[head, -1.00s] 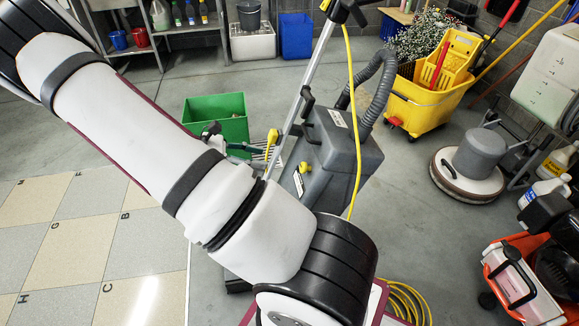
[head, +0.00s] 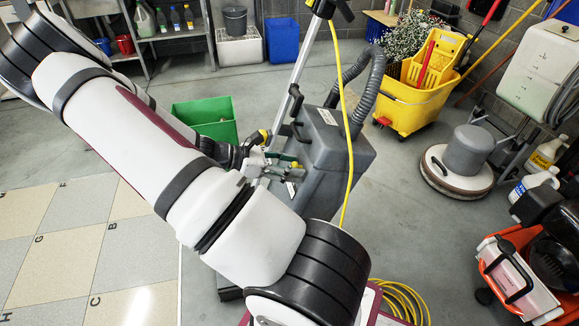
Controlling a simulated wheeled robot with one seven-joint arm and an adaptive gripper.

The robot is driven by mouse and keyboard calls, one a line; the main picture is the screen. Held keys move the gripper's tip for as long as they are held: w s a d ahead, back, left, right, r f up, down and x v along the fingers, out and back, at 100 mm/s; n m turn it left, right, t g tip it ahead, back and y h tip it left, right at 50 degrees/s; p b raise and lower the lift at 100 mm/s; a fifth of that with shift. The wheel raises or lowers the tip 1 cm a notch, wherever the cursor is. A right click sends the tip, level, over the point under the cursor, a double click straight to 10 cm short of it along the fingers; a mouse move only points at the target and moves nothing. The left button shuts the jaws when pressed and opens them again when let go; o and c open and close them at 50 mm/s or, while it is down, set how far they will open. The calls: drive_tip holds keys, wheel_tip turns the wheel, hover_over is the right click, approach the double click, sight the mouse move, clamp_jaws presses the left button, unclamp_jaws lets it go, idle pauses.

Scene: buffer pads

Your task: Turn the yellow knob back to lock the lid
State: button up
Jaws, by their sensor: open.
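The grey floor machine (head: 345,165) stands upright in the middle of the head view, its tank lid (head: 322,118) looking closed. A small yellow knob (head: 295,165) shows on the tank's left face, partly hidden by my gripper. My gripper (head: 289,164) reaches in from the left, its green-tipped fingers open at the knob, seemingly one on either side. I cannot tell whether they touch it. My arm hides the machine's lower left side.
A yellow cord (head: 346,130) hangs down the machine to a coil (head: 400,300) on the floor. A green bin (head: 207,120) stands behind my arm. A yellow mop bucket (head: 410,108), a floor polisher (head: 457,160) and an orange cart (head: 515,275) stand right.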

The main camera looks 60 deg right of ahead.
drive_tip(key=shift+c, duration=0.4)
clamp_jaws()
drive_tip(key=shift+m, duration=0.3)
drive_tip(key=m+p, duration=0.1)
drive_tip(key=m, duration=0.2)
drive_tip(key=m+p, duration=0.1)
drive_tip(key=m, duration=0.5)
drive_tip(key=m+h+p, duration=0.1)
drive_tip(key=m, duration=0.6)
drive_tip(key=shift+s+a+f+m, duration=0.1)
drive_tip(key=shift+a+f+m, duration=0.1)
drive_tip(key=shift+m, duration=0.1)
